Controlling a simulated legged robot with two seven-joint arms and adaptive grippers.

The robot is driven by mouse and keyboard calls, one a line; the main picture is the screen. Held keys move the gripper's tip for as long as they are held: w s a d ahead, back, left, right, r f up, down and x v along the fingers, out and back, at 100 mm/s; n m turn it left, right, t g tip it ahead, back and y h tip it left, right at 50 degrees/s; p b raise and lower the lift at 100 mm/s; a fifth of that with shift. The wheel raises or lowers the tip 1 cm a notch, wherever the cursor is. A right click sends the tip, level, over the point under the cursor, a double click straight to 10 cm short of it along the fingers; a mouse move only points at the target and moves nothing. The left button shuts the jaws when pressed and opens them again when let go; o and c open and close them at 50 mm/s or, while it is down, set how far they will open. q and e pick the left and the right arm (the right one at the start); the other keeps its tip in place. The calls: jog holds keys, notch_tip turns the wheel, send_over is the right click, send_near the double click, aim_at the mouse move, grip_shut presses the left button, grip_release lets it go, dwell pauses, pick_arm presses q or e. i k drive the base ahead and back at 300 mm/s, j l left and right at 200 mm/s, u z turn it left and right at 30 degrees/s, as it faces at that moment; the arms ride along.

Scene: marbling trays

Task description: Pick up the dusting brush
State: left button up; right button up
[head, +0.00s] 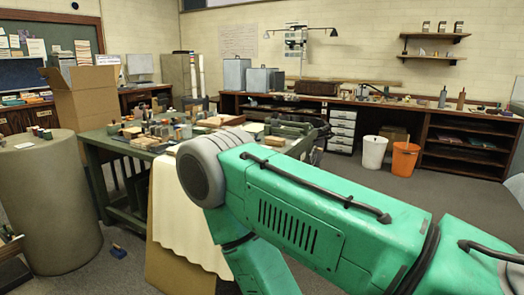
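A small blue object with a thin brownish part (118,251) lies on the grey floor, between the round drum and the green table. It may be the dusting brush, but it is too small to tell for sure. I make out no other clear brush among the many small things on the table. My green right arm comes in from the right and covers the lower right of the view. Its gripper is not in the picture. My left gripper is not in view either.
A green table (97,158) crowded with small items stands ahead, with a cream cloth (178,215) hanging down. A large round drum (50,215) and a cardboard box (84,98) are at left. White (373,152) and orange (404,158) bins stand by the far bench.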

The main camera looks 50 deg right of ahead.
aim_at(275, 142)
jog(key=z, duration=1.2)
